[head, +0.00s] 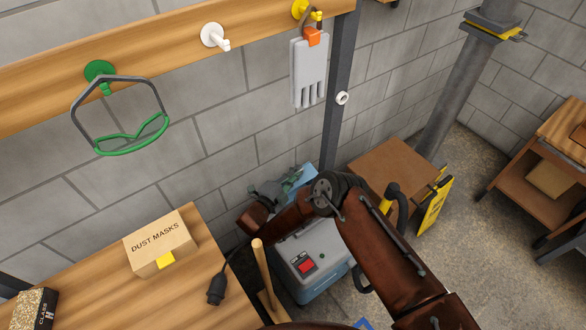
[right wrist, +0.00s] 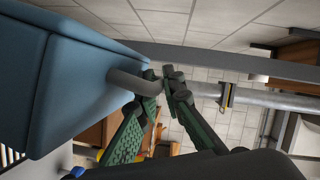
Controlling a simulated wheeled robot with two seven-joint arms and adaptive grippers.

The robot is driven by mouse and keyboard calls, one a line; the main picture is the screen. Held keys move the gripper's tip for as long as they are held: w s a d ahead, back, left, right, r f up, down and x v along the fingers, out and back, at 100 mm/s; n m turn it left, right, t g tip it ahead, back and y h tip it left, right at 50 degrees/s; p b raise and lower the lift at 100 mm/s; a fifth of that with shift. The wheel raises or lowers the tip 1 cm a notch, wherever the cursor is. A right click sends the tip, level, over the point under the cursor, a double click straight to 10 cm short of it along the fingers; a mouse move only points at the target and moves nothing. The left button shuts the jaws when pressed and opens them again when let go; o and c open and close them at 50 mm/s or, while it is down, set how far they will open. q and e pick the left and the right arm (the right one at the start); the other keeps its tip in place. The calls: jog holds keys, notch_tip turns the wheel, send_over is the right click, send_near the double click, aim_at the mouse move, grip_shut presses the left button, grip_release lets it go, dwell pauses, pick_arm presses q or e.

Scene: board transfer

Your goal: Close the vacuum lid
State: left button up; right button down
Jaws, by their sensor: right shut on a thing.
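The vacuum (head: 325,236) stands on the floor below the wall, a grey and blue box with a red switch on its front. My right arm hides much of its top. My right gripper (head: 284,184) is at the vacuum's far side, by a small blue part. In the right wrist view a large blue panel, seemingly the vacuum lid (right wrist: 75,75), fills the left side. A grey bar handle (right wrist: 126,82) sticks out of it. My right gripper (right wrist: 165,86) is shut on that handle. The lid's exact angle is hard to tell. My left gripper is out of view.
A wooden bench (head: 95,275) at lower left carries a dust masks box (head: 158,243). A yellow sign (head: 434,205) and a brown table (head: 390,170) stand right of the vacuum. Open floor lies at right.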

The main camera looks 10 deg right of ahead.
jog(key=shift+s+p, duration=0.5)
jog(key=shift+s, duration=0.1)
jog(key=shift+s+d+f+p, duration=0.25)
jog(key=shift+s+f+p, duration=0.05)
jog(key=shift+s+p, duration=0.35)
jog(key=c, duration=2.5)
grip_release()
jog(key=shift+o, duration=0.9)
